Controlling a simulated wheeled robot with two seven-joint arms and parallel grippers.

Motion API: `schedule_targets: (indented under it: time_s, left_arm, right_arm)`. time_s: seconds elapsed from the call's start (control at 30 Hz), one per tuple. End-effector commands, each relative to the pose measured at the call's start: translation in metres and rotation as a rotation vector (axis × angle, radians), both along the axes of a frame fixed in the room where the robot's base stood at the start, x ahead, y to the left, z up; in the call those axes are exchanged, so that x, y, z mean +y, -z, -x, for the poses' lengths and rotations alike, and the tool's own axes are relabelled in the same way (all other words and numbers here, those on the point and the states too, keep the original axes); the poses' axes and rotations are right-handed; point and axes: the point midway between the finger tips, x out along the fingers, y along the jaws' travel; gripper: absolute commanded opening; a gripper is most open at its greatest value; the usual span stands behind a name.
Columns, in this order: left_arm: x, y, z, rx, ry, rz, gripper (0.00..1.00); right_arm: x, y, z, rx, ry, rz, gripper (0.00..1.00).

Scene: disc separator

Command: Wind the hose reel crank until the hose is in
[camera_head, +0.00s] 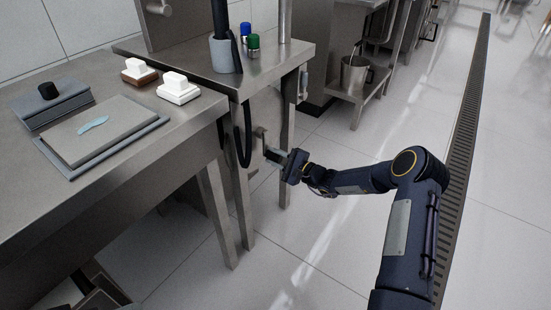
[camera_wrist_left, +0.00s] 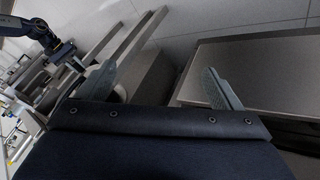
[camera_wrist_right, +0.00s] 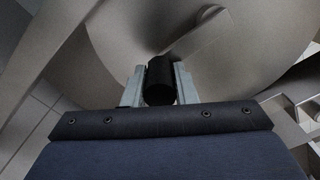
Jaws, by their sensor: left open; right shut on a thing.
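The hose reel shows in the right wrist view as a large pale grey disc (camera_wrist_right: 255,60) with a flat crank arm (camera_wrist_right: 198,36) across it. My right gripper (camera_wrist_right: 160,84) is shut on the black crank handle (camera_wrist_right: 160,72), one finger on each side. In the head view the right gripper (camera_head: 272,156) is beside the small steel table's legs, below its top; the reel is mostly hidden there. A black hose (camera_head: 246,145) hangs down at the table's edge. My left gripper (camera_wrist_left: 160,88) is open and empty in its wrist view and out of the head view.
A steel counter (camera_head: 190,125) at left holds a grey tray (camera_head: 70,172) and two white-topped blocks (camera_head: 178,84). A grey cup (camera_head: 224,56) and green and blue jars (camera_head: 253,42) stand on the small table. A pot (camera_head: 354,74) sits on a low shelf. The floor at right is clear.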

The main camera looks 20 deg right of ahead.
Motion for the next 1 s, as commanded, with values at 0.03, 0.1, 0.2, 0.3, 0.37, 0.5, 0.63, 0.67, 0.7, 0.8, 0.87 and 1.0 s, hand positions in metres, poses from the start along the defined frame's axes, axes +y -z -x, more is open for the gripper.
schedule_targets:
  time_s: [0.03,0.1,0.2,0.3,0.37,0.5,0.63,0.67,0.7,0.8,0.87,1.0]
  left_arm:
    - [0.000,0.000,0.000,0.000,0.000,0.000,0.87]
    - [0.000,0.000,0.000,0.000,0.000,0.000,0.87]
    - [0.000,0.000,0.000,0.000,0.000,0.000,0.87]
    - [0.000,0.000,0.000,0.000,0.000,0.000,0.87]
    - [0.000,0.000,0.000,0.000,0.000,0.000,0.87]
    - [0.000,-0.001,0.000,0.000,0.000,0.000,0.87]
    - [0.000,-0.006,0.000,0.000,0.000,0.000,0.87]
    - [0.000,-0.008,0.000,0.000,0.000,0.000,0.87]
    - [0.000,-0.011,0.000,0.000,0.000,0.000,0.87]
    - [0.000,-0.017,0.000,0.000,0.000,0.000,0.87]
    - [0.000,-0.020,0.000,0.000,0.000,0.000,0.87]
    - [0.000,-0.024,0.000,0.000,0.000,0.000,0.87]
  right_arm:
    - [-0.002,0.001,0.000,0.002,0.004,0.004,0.00]
    - [-0.002,0.001,0.000,0.002,0.004,0.004,0.32]
    - [-0.002,0.001,0.000,0.000,0.003,0.003,0.45]
    - [-0.002,0.001,0.000,0.001,0.003,0.002,0.47]
    - [-0.001,0.000,0.000,0.000,0.002,0.001,0.47]
    - [-0.002,0.000,0.001,0.000,0.002,0.000,0.47]
    - [-0.011,-0.002,0.010,0.001,0.004,0.001,0.47]
    - [-0.013,-0.002,0.014,0.001,0.003,0.002,0.47]
    - [-0.018,-0.002,0.019,0.003,0.005,0.002,0.47]
    - [-0.030,-0.002,0.034,0.003,0.006,0.001,0.47]
    - [-0.035,-0.002,0.042,0.003,0.005,0.001,0.47]
    - [-0.046,-0.001,0.056,0.001,0.005,0.001,0.47]
